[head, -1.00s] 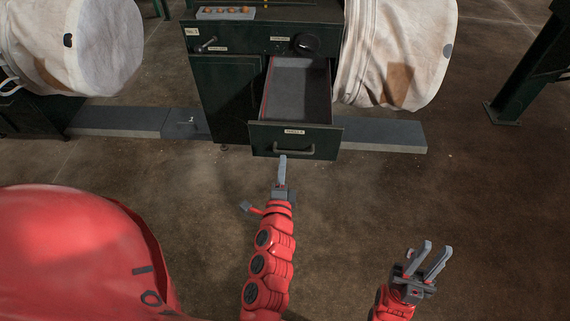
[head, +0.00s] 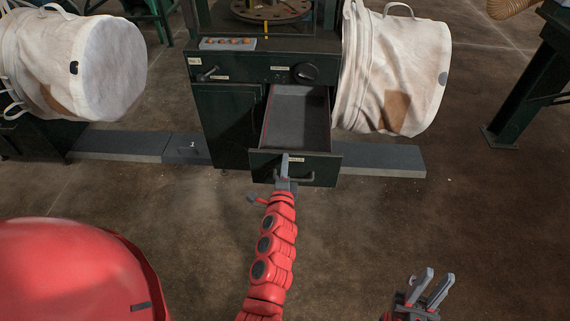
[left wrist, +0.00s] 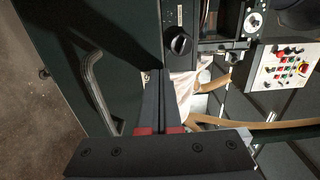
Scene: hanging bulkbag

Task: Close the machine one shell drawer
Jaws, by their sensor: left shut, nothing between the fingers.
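The dark green machine drawer (head: 325,166) is pulled out below the machine top, and its grey inside is empty. Its front has a small label and a bar handle (head: 308,179). In the left wrist view the handle (left wrist: 95,95) shows at the left. My left gripper (head: 285,160) is shut and empty, with its tips overlapping the drawer front by the label in the head view. The closed fingers also show in the left wrist view (left wrist: 160,80). I cannot tell whether they touch the front. My right gripper (head: 431,283) is open and empty at the lower right.
White bulk bags hang at left (head: 110,55) and right (head: 425,70). A low grey ledge (head: 385,160) runs along the floor. A green post stands at right. The floor in front is clear.

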